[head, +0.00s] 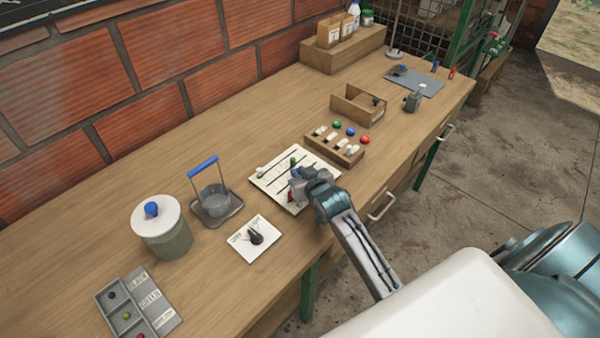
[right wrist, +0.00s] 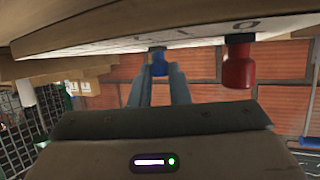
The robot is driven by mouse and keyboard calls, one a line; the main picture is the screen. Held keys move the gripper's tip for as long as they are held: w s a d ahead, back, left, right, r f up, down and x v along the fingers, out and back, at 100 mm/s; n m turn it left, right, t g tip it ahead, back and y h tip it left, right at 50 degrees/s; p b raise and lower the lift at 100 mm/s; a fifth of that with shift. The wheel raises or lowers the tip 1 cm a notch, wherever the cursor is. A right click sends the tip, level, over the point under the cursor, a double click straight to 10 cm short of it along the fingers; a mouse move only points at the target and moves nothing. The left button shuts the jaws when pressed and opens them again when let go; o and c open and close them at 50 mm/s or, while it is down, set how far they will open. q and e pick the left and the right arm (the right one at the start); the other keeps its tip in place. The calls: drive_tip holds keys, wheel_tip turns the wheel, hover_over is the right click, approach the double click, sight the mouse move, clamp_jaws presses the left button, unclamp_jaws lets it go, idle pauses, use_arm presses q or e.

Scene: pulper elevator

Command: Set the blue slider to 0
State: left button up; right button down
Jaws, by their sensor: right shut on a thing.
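The white slider board (head: 314,162) lies on the workbench, with several sliders in dark slots. The blue slider's knob (right wrist: 158,62) sits between the fingertips of my right gripper (right wrist: 160,75), which is shut on it. In the head view, my right gripper (head: 297,184) is over the board and mostly hides the blue knob. The red knob (right wrist: 238,70) is beside the gripper, apart from it. The green knob (head: 293,161) and white knob (head: 260,171) stand farther along the board. A printed 0 shows near the red knob in the right wrist view; the blue slider's own scale is unreadable.
Bare bench lies behind the board.

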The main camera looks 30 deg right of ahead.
drive_tip(key=a, duration=0.1)
drive_tip(key=s+a+p, duration=0.1)
drive_tip(key=shift+a, duration=0.35)
drive_tip(key=shift+s+a, duration=0.1)
drive_tip(key=shift+a, duration=0.4)
drive_tip(key=shift+d, duration=0.1)
drive_tip(key=c, duration=1.4)
unclamp_jaws()
drive_tip(key=shift+o, duration=0.2)
drive_tip(key=b+v, duration=0.1)
drive_tip(key=v, duration=0.9)
drive_tip(key=shift+s+b, duration=0.15)
drive_tip(key=shift+b, duration=0.15)
drive_tip(key=shift+s+r, duration=0.15)
drive_tip(key=shift+s, duration=0.1)
